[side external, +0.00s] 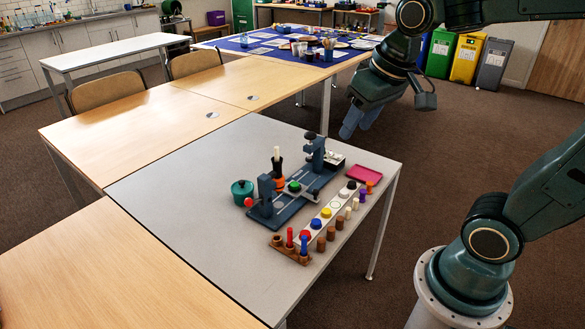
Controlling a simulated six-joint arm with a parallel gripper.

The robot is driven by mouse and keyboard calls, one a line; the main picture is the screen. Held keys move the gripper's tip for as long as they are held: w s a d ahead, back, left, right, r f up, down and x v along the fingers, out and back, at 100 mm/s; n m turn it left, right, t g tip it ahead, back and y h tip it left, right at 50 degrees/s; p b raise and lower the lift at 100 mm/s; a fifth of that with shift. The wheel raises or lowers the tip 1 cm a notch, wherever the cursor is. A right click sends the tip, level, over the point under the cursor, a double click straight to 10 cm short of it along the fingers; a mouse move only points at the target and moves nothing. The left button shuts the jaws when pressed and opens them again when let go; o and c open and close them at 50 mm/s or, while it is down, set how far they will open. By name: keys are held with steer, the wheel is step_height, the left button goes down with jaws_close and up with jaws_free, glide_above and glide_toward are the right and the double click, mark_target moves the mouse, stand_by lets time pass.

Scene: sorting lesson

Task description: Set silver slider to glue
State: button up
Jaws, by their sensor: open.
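A dark blue bench device (293,209) stands on the grey table, with an upright post at each end and a green round piece near its middle. A lighter grey strip runs along its base. The silver slider and any glue label are too small to tell apart on it. My gripper (358,128) hangs in the air above and to the right of the device in the picture, pointing down and left. It is open, with nothing seen between its fingers, and appears clear of the device.
A teal pot (242,188) and an orange-and-black bottle-like item (278,176) stand beside the device. The table's left part is clear.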

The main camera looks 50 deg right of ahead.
steer(key=w+d+f+m+g, duration=0.1)
steer(key=w+d+f+m, duration=0.2)
steer(key=w, duration=0.5)
steer(key=m+g, duration=0.3)
steer(key=m, duration=0.1)
glide_above(316, 191)
step_height(316, 191, down, 18)
steer(key=shift+w+f, duration=0.1)
steer(key=shift+f, duration=0.1)
steer(key=shift+f, duration=0.15)
step_height(316, 191, down, 13)
steer(key=shift+f, duration=0.2)
jaws_close()
